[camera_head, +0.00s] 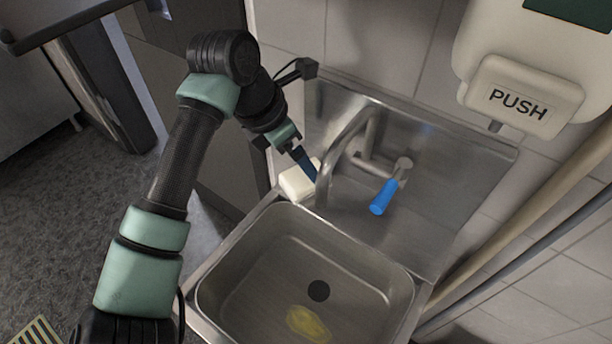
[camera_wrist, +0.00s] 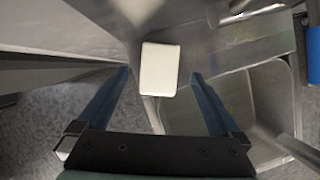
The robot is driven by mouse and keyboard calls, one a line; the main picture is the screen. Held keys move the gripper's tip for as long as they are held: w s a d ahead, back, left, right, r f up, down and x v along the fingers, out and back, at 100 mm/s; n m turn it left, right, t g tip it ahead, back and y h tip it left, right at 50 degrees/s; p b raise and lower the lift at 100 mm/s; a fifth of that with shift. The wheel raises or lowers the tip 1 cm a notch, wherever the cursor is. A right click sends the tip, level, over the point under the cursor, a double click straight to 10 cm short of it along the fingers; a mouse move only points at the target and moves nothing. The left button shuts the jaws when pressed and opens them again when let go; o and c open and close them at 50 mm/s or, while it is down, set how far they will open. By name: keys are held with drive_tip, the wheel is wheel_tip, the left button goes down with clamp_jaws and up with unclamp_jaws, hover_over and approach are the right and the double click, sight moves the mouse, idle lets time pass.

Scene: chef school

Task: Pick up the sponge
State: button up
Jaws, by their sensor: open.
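A pale, off-white block with rounded corners, which I take to be the sponge (camera_head: 296,183), lies on the back left corner of the steel sink's rim, beside the base of the tap. It also shows whole in the wrist view (camera_wrist: 160,70). My gripper (camera_wrist: 161,76) is open, with the block between its two blue fingers in the picture and a gap on each side. In the head view my gripper (camera_head: 307,166) is right at the block and covers part of it. I cannot tell the remaining height between fingertips and block.
The curved steel tap (camera_head: 334,150) stands close to the right of the block. A blue-handled lever (camera_head: 382,196) is farther right. The sink basin (camera_head: 250,265) holds a flat yellowish patch (camera_head: 308,324) near the drain. A PUSH dispenser (camera_head: 520,100) hangs on the tiled wall.

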drive_tip(key=x, duration=0.6)
drive_tip(key=c, duration=1.4)
drive_tip(key=shift+r, duration=0.15)
drive_tip(key=shift+s+a+r, duration=0.15)
drive_tip(key=shift+r, duration=0.4)
wheel_tip(320, 180, up, 6)
drive_tip(key=shift+r, duration=0.1)
drive_tip(key=s+a+b, duration=0.1)
drive_tip(key=s+a, duration=0.2)
drive_tip(key=s, duration=0.2)
drive_tip(key=s+a+b, duration=0.1)
drive_tip(key=s+a, duration=0.3)
drive_tip(key=s, duration=0.1)
drive_tip(key=s+a+b, duration=0.1)
drive_tip(key=s+a, duration=0.3)
drive_tip(key=s, duration=0.2)
drive_tip(key=shift+a+f, duration=0.2)
drive_tip(key=shift+f, duration=0.05)
